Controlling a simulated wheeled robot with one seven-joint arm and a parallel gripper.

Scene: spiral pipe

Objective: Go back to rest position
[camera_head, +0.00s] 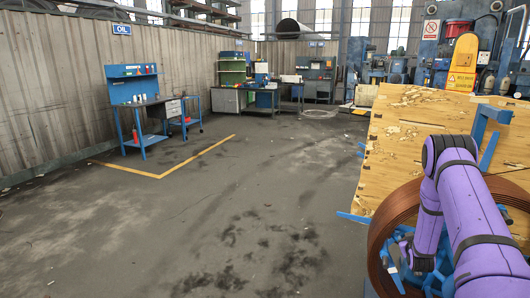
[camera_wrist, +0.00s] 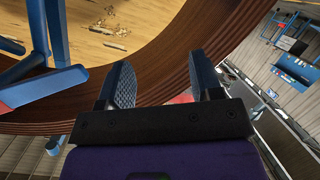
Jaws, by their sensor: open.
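My purple arm reaches in from the right of the head view, and my gripper (camera_head: 396,265) is low at the left part of a brown coiled pipe (camera_head: 382,230). In the wrist view my gripper (camera_wrist: 160,85) is open, with its two dark fingers apart. The coiled pipe (camera_wrist: 150,72) passes behind and between the fingertips there. I cannot tell whether either finger touches it. Part of the coil is hidden by my arm in the head view.
A worn yellow wooden board (camera_head: 420,125) stands behind the coil, with a blue metal frame (camera_head: 487,125) at its edge. A blue workbench (camera_head: 145,105) stands by the left wall. The concrete floor (camera_head: 230,190) to the left is clear, marked by a yellow line (camera_head: 185,165).

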